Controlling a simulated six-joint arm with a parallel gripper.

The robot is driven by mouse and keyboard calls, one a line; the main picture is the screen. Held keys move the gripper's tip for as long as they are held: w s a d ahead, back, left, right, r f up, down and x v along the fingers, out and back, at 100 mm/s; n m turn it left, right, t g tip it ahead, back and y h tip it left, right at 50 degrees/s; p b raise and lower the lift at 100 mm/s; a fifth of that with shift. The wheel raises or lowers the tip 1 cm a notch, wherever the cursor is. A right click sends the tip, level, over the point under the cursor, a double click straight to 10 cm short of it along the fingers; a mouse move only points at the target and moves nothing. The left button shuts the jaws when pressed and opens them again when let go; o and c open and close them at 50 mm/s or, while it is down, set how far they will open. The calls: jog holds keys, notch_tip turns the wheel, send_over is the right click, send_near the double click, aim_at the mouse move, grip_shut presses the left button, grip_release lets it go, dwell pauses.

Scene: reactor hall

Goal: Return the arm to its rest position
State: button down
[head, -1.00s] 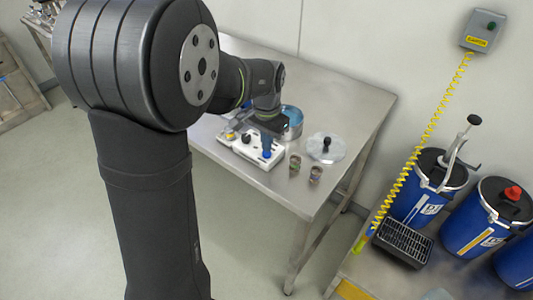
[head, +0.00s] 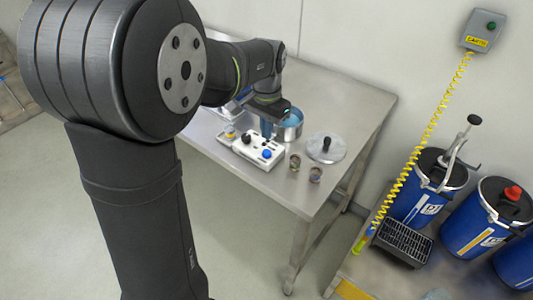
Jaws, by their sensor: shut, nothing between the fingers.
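My arm crosses the left of the head view and reaches over the steel table. My gripper (head: 267,133), with blue fingers, points down just above and behind a white control box (head: 246,149). The fingers look shut and empty, though they are small here. The box has a blue button (head: 266,154) and a black knob (head: 246,138) on top. The gripper is apart from the blue button.
A pot with blue contents (head: 291,125) stands right beside the gripper. A lid with a black knob (head: 326,149) and two small cups (head: 295,162) (head: 315,174) are on the steel table (head: 345,100). Blue drums (head: 472,225) and a yellow coiled cable (head: 430,115) are at right.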

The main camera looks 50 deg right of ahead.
aim_at(267, 152)
jog(key=shift+r, duration=0.5)
jog(key=shift+f, duration=0.15)
jog(key=shift+f, duration=3.3)
jog(key=shift+r, duration=4.2)
jog(key=w+d+f+n+h, duration=0.1)
jog(key=d+f, duration=0.2)
jog(key=d, duration=0.2)
jog(key=w+d+f+n+h, duration=0.1)
jog(key=w+d+f, duration=0.1)
jog(key=d, duration=0.3)
jog(key=w+d+f+n+t+h, duration=0.1)
jog(key=d+f+h, duration=0.1)
jog(key=d+f, duration=0.2)
jog(key=shift+w+d+f, duration=0.15)
jog(key=shift+d+f, duration=0.25)
jog(key=shift+d, duration=0.25)
jog(key=shift+w+d+r, duration=0.1)
jog(key=shift+d+r, duration=0.15)
jog(key=shift+r, duration=0.5)
jog(key=shift+s+a+r, duration=0.1)
jog(key=shift+s+r, duration=0.25)
jog(key=shift+s, duration=0.05)
